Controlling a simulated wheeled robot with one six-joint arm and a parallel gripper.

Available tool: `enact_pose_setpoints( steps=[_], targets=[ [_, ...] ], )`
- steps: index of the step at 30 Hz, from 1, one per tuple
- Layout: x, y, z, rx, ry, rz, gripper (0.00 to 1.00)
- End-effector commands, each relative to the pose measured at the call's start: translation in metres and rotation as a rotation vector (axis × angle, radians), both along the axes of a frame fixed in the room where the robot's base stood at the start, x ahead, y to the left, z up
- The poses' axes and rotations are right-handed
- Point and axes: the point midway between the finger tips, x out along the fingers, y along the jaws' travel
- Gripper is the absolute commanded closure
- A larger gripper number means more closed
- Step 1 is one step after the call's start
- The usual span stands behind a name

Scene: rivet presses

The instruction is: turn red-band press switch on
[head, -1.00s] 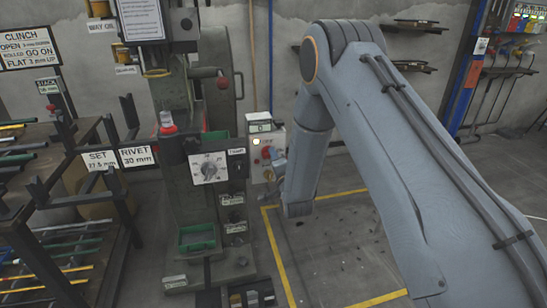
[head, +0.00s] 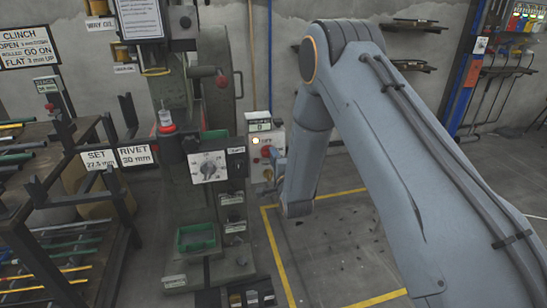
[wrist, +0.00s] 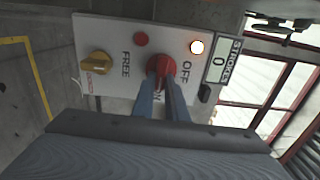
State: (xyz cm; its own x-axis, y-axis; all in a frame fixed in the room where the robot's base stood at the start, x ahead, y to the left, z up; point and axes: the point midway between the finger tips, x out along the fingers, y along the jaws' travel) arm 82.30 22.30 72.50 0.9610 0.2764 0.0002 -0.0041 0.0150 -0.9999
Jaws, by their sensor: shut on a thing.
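The press (head: 205,210) stands left of centre in the head view, with a red ring (head: 167,129) on its front. Its grey switch box (head: 266,150) is mounted at its right side. In the wrist view, the box face (wrist: 108,38) carries a red rotary switch (wrist: 161,65) with OFF to its right and ON below it, partly covered by the fingers. My gripper (wrist: 161,90) is shut on the red switch. I cannot tell exactly where its pointer stands. In the head view my arm hides most of the gripper.
The box also has a yellow knob (wrist: 96,64), a small red button (wrist: 141,39), a lit white lamp (wrist: 197,47) and a counter reading 0 (wrist: 217,62). A rack of rods (head: 60,240) stands at left.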

Motion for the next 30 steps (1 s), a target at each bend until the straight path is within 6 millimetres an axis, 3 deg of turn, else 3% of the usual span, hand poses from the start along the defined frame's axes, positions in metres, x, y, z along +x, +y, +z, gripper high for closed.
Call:
enact_pose_setpoints(
  steps=[2, 3, 6, 17, 30],
  targets=[
    [0.000, 0.000, 0.000, 0.001, 0.000, -0.001, 1.00],
    [0.000, 0.000, 0.000, 0.001, 0.000, -0.001, 0.82],
    [0.000, 0.000, 0.000, 0.001, 0.000, -0.001, 0.69],
    [-0.005, -0.002, -0.001, 0.000, 0.001, 0.000, 0.69],
    [-0.066, -0.019, -0.001, -0.001, 0.002, 0.000, 0.69]
  ],
)
